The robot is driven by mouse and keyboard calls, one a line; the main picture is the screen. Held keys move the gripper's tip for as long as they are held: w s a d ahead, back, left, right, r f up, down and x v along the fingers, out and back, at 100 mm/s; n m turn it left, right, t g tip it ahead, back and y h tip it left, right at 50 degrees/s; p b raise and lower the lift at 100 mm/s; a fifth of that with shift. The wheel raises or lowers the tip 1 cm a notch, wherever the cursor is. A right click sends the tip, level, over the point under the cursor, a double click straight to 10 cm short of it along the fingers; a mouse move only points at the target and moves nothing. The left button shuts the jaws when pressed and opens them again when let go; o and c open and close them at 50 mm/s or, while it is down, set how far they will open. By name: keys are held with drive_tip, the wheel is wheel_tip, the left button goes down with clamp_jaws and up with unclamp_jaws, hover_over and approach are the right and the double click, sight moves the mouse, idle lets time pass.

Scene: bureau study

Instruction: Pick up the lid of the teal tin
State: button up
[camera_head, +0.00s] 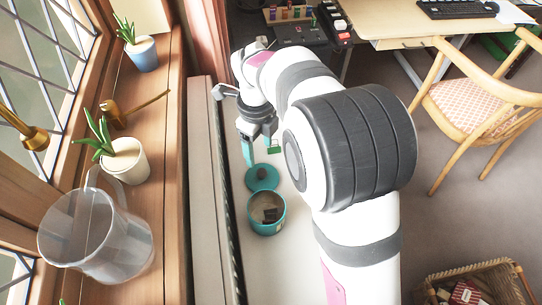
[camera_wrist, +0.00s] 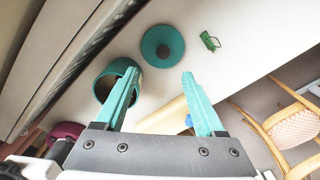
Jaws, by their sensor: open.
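The teal tin (camera_head: 279,226) stands open on the pale surface, with dark items inside. Its round teal lid (camera_head: 262,170) with a dark knob lies off the tin, just beyond it. In the wrist view the lid (camera_wrist: 150,42) lies ahead of the fingertips, and the tin (camera_wrist: 101,73) is at left, partly hidden by the left finger. My gripper (camera_head: 258,153) is above the surface, beyond the lid in the head view. In the wrist view my gripper (camera_wrist: 160,73) has its teal fingers wide apart with nothing between them.
A small green object (camera_wrist: 210,41) lies right of the lid. A glass jug (camera_head: 100,240), potted plants (camera_head: 128,165) and a brass watering can (camera_head: 115,113) stand on the wooden sill at left. A wooden chair (camera_head: 470,105) and wicker basket (camera_head: 470,275) are at right.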

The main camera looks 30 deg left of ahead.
sight(262, 171)
drive_tip(key=f, duration=1.2)
drive_tip(key=shift+w, duration=0.35)
clamp_jaws()
